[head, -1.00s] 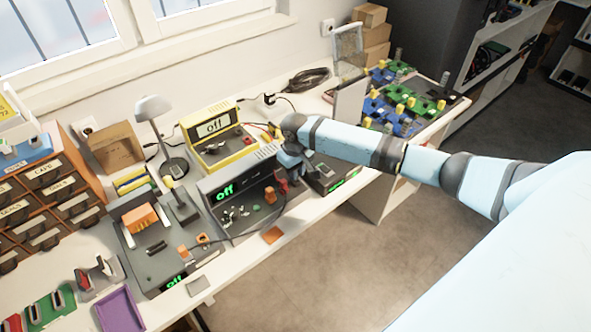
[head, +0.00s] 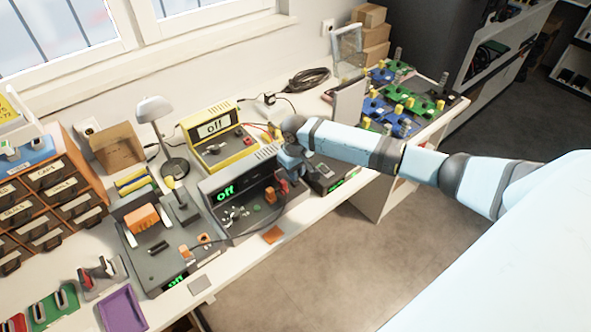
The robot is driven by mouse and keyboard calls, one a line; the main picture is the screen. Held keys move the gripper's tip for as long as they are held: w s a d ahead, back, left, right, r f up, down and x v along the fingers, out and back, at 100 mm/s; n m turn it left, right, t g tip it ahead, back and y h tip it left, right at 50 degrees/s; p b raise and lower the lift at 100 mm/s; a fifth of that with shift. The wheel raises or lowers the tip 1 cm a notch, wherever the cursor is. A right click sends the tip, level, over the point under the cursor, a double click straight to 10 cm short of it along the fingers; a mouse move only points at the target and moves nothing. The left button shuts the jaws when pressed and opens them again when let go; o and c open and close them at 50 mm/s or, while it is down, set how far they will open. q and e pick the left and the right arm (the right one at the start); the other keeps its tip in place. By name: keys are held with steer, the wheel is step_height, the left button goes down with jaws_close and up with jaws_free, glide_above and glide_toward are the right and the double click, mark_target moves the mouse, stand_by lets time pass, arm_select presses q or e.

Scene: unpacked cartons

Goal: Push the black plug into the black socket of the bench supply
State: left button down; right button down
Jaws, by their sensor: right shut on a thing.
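The bench supply (head: 213,187) is a grey box with a green "off" display, standing in the middle of the workbench. Its front panel carries knobs and sockets, with an orange plug (head: 270,195) at the right part. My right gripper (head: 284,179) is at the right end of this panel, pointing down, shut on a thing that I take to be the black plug. The plug is too small and too hidden by the fingers to make out. A dark cable (head: 243,236) loops in front of the supply toward the gripper. I cannot make out the black socket. My left gripper is out of view.
A yellow meter (head: 228,145) reading "off" stands behind the supply. A grey unit with an orange block (head: 141,218) is at the left, and a dark box with a green display (head: 330,177) at the right, under my arm. A desk lamp (head: 155,110) stands behind.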

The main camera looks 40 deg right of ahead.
steer(key=shift+f+p, duration=0.3)
steer(key=shift+f, duration=0.1)
stand_by(0.6)
steer(key=shift+r+p, duration=0.1)
steer(key=shift+p, duration=0.45)
steer(key=shift+f, duration=0.4)
stand_by(0.7)
steer(key=c, duration=1)
jaws_free()
steer(key=shift+r, duration=0.1)
